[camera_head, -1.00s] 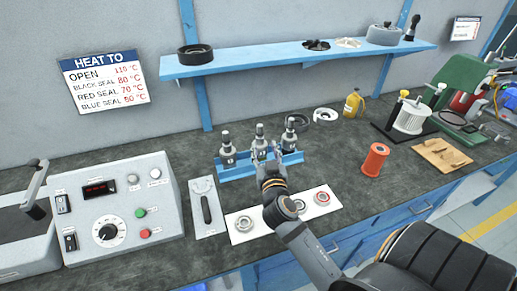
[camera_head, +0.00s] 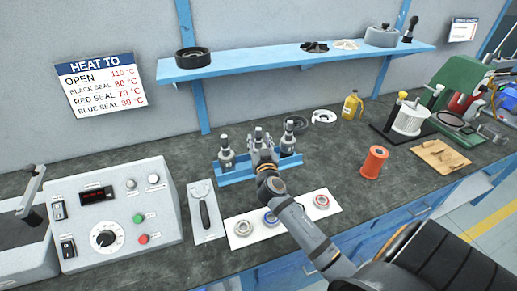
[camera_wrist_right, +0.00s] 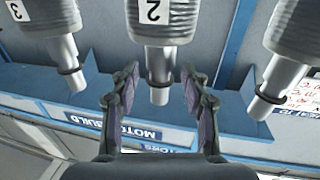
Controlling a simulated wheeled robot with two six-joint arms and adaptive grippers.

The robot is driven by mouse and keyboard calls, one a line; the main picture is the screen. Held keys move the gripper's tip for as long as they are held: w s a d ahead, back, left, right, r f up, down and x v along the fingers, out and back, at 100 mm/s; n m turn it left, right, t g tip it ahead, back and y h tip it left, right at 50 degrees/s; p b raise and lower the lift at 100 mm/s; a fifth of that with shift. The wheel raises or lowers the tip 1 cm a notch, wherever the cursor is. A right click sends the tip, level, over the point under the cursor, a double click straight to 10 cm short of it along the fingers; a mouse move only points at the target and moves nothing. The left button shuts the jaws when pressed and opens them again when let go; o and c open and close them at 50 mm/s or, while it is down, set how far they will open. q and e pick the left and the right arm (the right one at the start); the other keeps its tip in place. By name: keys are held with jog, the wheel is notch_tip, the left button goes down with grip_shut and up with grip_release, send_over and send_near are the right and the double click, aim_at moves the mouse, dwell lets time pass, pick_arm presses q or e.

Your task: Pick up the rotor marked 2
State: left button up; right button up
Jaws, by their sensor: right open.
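The rotor marked 2 (camera_wrist_right: 165,20) hangs in the middle of the right wrist view, its number upside down there. Its shaft lies between the two fingers of my right gripper (camera_wrist_right: 159,77), with gaps on both sides. The gripper is open and holds nothing. In the head view the same rotor (camera_head: 259,135) is the middle one of three in a blue rack (camera_head: 233,178), and my right gripper (camera_head: 262,157) is in front of it, hiding its lower part. A rotor marked 3 (camera_wrist_right: 48,15) is at left in the wrist view. My left gripper is out of view.
Rotors stand close on both sides, at left (camera_head: 226,152) and right (camera_head: 288,138) in the head view. A white mat (camera_head: 295,213) with ring parts lies in front of the rack. A red spool (camera_head: 374,163) stands to the right. A blue shelf (camera_head: 280,58) hangs above.

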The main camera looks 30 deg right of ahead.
jog(key=shift+x, duration=1)
jog(key=shift+s, duration=0.1)
jog(key=shift+c, duration=0.8)
grip_shut()
jog(key=shift+r, duration=0.15)
